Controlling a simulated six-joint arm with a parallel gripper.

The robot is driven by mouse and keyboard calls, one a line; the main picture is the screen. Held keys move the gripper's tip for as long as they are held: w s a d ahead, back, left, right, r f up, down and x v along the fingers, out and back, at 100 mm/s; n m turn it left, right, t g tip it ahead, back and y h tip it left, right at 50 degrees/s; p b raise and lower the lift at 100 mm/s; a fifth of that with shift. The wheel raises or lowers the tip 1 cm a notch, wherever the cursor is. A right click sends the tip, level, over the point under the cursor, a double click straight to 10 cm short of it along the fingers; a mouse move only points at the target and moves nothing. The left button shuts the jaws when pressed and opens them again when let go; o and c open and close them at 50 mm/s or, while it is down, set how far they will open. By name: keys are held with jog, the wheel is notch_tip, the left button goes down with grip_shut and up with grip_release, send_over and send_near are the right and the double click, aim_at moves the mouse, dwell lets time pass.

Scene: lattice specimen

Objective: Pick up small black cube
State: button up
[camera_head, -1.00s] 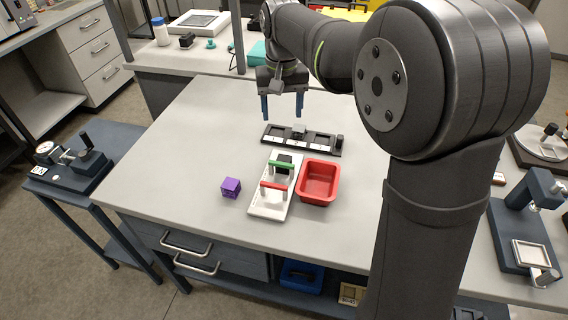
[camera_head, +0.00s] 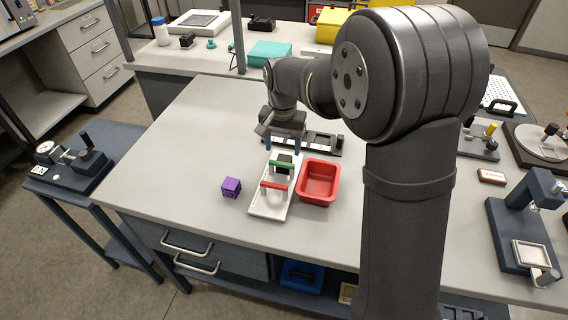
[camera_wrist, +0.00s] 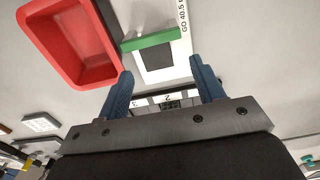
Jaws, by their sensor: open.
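My gripper (camera_head: 282,144) is open and empty, pointing down over the far end of the white fixture (camera_head: 264,208) and the near edge of the black slotted tray (camera_head: 329,143). In the wrist view its blue fingers (camera_wrist: 161,68) are spread apart. A black square (camera_head: 285,158) lies on the fixture just beyond its green bar (camera_head: 281,164); it also shows in the wrist view (camera_wrist: 157,57), ahead between the fingertips. I cannot tell whether it is a cube or a flat pad. A small dark item (camera_wrist: 168,104) shows on the numbered tray between the fingers, its shape unclear.
A red bin (camera_head: 319,183) stands right of the fixture. A red bar (camera_head: 273,186) crosses the fixture's near part. A purple cube (camera_head: 231,187) sits to its left. The table's left side is clear.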

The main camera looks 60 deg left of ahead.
aim_at(285, 157)
jog(key=shift+w+f, duration=0.2)
jog(key=shift+f, duration=1.35)
jog(key=shift+w+f, duration=0.2)
jog(key=shift+f, duration=1.35)
jog(key=shift+c, duration=0.4)
jog(key=c, duration=1)
jog(key=shift+r, duration=0.1)
jog(key=shift+c, duration=0.2)
